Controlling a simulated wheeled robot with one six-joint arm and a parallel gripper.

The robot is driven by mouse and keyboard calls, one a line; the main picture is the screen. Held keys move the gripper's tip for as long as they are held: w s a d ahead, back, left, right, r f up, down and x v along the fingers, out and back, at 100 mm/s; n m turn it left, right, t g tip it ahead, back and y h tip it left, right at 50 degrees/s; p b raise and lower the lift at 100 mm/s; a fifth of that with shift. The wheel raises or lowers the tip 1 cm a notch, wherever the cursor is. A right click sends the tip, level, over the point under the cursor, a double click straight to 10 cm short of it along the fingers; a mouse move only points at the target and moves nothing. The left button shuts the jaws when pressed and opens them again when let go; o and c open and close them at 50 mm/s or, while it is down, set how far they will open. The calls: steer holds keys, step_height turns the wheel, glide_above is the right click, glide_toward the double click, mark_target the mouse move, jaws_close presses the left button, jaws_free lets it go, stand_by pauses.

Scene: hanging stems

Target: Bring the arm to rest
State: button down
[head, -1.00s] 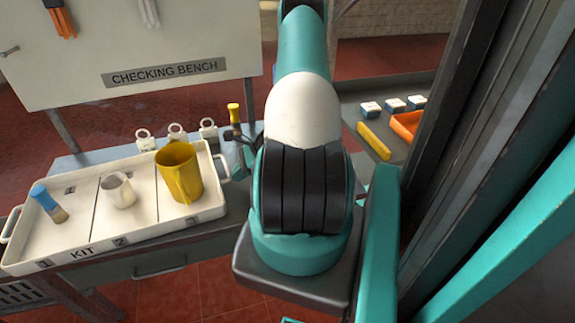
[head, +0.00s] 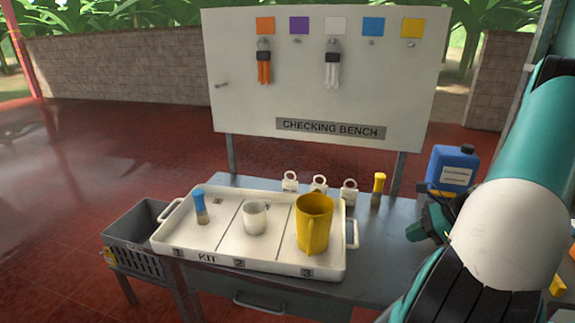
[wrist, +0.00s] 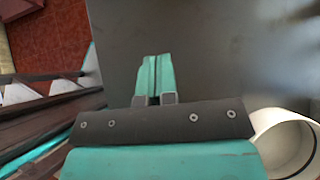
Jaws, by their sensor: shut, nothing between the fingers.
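My gripper (wrist: 155,78) shows in the wrist view with its two green fingers together and nothing between them. Behind the fingers is a plain dark grey surface; I cannot tell how far off it is. In the head view my arm stands at the right edge, bent, its white and teal links in front of the bench's right end. A dark and green part of it, which looks like the gripper end, shows beside the white link, right of the kit tray (head: 167,240) and apart from it.
On the bench (head: 385,235), the tray holds a blue-topped brush (head: 200,207), a white cup (head: 255,217) and a yellow jug (head: 314,224). A yellow-topped bottle (head: 378,190) and blue canister (head: 452,170) stand near my arm. A grey crate (head: 140,225) is at left. A board (head: 330,90) rises behind.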

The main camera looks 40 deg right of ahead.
steer(key=w+a+r+n+g, duration=0.2)
steer(key=w+a+r+n, duration=0.25)
steer(key=a, duration=0.25)
steer(key=w+a+r+n+g+y, duration=0.1)
steer(key=w+a+r+n, duration=0.4)
steer(key=a, duration=0.3)
steer(key=w+a+r+n+g, duration=0.2)
steer(key=w+a+r+n, duration=0.2)
steer(key=a+n, duration=0.3)
steer(key=s+a+r+n+g+h, duration=0.1)
steer(key=s+a+r+n, duration=0.15)
steer(key=a+n, duration=0.4)
steer(key=s+a+r+n+g, duration=0.1)
steer(key=s+a+r+n, duration=0.15)
steer(key=a, duration=0.65)
steer(key=s+a+r+n, duration=0.4)
steer(key=s+a+n, duration=0.5)
steer(key=s+n, duration=0.1)
steer(key=shift+s+r+n+h, duration=0.15)
steer(key=shift+s+n+h, duration=0.05)
steer(key=shift+n+h, duration=0.2)
steer(key=shift+a, duration=0.1)
